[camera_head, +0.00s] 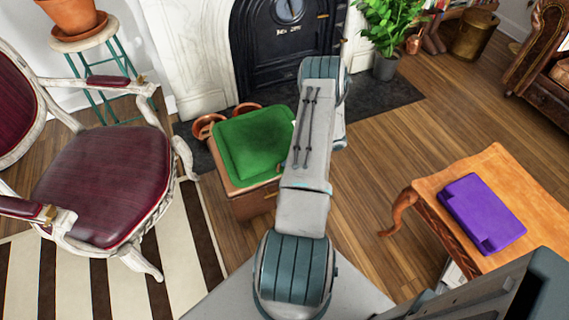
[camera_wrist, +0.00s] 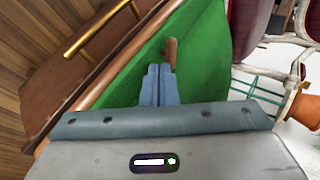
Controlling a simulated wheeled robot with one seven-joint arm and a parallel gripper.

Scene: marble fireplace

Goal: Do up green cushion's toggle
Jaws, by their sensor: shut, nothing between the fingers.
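The green cushion (camera_head: 255,142) lies on a low brown wooden chest (camera_head: 248,206) in front of the fireplace. In the wrist view its green cloth (camera_wrist: 205,40) fills the middle. A small brown toggle (camera_wrist: 171,52) stands up from the green, just beyond my fingertips. My gripper (camera_wrist: 158,68) is shut and empty, its blue fingers side by side. The fingertips are very close to the toggle's lower end; I cannot tell whether they touch it. In the head view my arm hides the gripper and the toggle. Any loop for the toggle is not discernible.
The chest has a brass handle (camera_wrist: 103,27). A red armchair (camera_head: 105,185) stands left, and a plant stool (camera_head: 95,70) behind it. Copper pans (camera_head: 207,126) sit behind the chest. A wooden table (camera_head: 535,190) with a purple case (camera_head: 482,213) is at right. Open floor lies between.

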